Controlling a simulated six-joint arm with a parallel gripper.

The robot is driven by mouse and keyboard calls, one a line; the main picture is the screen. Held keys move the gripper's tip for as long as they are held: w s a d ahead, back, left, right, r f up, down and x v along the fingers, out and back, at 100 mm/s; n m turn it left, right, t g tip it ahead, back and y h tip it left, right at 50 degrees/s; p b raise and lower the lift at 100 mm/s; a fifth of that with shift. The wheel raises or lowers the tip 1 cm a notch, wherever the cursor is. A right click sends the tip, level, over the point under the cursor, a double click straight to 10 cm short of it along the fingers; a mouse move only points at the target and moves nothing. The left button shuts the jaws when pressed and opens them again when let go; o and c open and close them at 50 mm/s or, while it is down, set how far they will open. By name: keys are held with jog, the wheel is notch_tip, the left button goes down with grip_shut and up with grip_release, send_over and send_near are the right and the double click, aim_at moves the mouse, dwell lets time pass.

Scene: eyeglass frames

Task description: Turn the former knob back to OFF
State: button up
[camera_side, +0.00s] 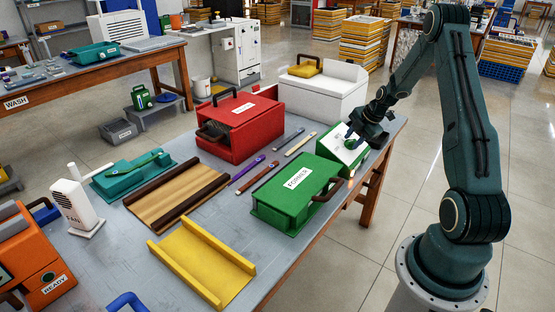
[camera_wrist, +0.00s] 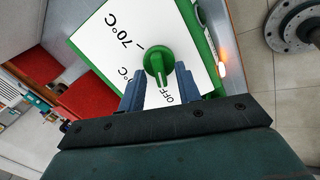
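The former knob (camera_wrist: 158,65) is a round green dial with a raised ridge, on the white sloped panel (camera_wrist: 112,40) of a green-sided box. The panel has a "70°C" mark, a partly hidden "°C" mark and an "OFF" mark (camera_wrist: 169,98). The ridge runs roughly down the wrist picture, its lower end to the left of OFF. My gripper (camera_wrist: 160,75) is open, with one blue finger on either side of the knob's lower part; contact is unclear. In the side view my gripper (camera_side: 355,136) is at the panel, partly covering the knob.
An orange light (camera_wrist: 222,70) glows at the panel's edge. A green FORMERS case (camera_side: 295,190) stands in front of the former, with a red case (camera_side: 238,128) and white box (camera_side: 325,92) nearby. The bench's right edge is close.

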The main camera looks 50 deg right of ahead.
jog(key=shift+s+r, duration=0.1)
jog(key=shift+r, duration=0.05)
jog(key=v, duration=1.3)
jog(key=shift+r, duration=0.25)
jog(key=shift+a, duration=0.1)
jog(key=w+a+r+m, duration=0.1)
jog(key=a+r+m, duration=0.1)
jog(key=a+r, duration=0.35)
jog(key=a+r+m, duration=0.2)
jog(key=a, duration=0.7)
jog(key=w+a+r+m, duration=0.1)
jog(key=a+r, duration=0.3)
jog(key=a, duration=0.3)
jog(key=s+a+r+m, duration=0.2)
jog(key=s+a+m, duration=0.7)
jog(key=s+a, duration=0.6)
jog(key=shift+a+r+t+y, duration=0.25)
jog(key=shift+a+t+y, duration=0.05)
jog(key=shift+a, duration=0.85)
